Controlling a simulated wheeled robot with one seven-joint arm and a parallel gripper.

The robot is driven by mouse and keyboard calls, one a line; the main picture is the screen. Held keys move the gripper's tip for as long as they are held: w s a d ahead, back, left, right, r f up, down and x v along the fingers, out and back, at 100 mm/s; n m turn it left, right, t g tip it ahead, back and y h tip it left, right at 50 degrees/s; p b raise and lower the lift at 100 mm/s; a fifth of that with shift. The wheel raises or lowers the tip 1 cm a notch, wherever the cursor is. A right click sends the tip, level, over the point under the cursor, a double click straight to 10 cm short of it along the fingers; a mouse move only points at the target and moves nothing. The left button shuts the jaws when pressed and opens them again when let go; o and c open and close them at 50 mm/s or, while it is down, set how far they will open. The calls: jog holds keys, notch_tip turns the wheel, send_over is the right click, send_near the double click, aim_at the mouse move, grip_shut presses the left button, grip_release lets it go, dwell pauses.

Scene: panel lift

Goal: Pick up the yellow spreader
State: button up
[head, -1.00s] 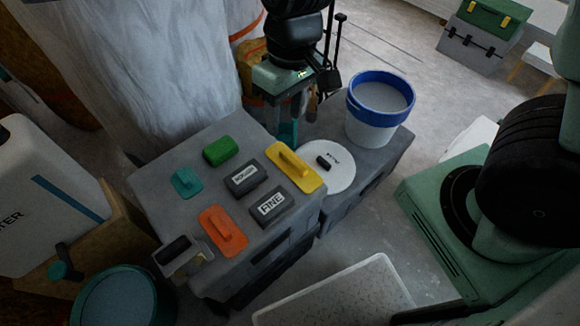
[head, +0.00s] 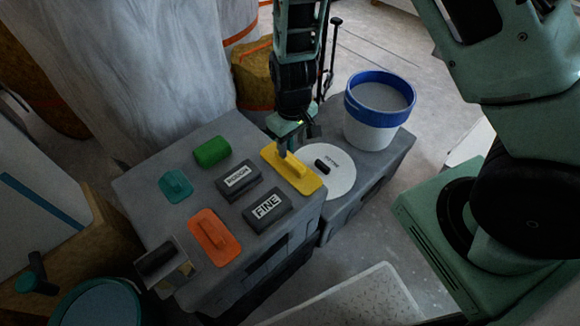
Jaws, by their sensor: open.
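The yellow spreader (head: 306,184) is a flat yellow plate with a raised yellow handle along its middle. It lies on the right part of the grey box top (head: 148,205), near its right edge. My gripper (head: 284,150) points down over the spreader's far left end, its fingertips at or just above the handle. It is open. The fingers partly hide the far end of the spreader and its handle, and I cannot tell whether they touch it.
Close by on the box are the ROUGH block (head: 239,179), the FINE block (head: 267,207), an orange float (head: 214,236), a teal float (head: 175,186) and a green block (head: 212,151). A white disc (head: 340,181) and a blue-rimmed bucket (head: 372,130) stand to the right.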

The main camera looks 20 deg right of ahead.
aim_at(290, 160)
jog(key=f, duration=0.3)
jog(key=f+b, duration=0.1)
jog(key=f, duration=0.3)
jog(key=shift+w+a+f, duration=0.1)
jog(key=shift+w+a, duration=0.05)
jog(key=shift+a, duration=0.05)
jog(key=shift+c, duration=0.4)
grip_shut()
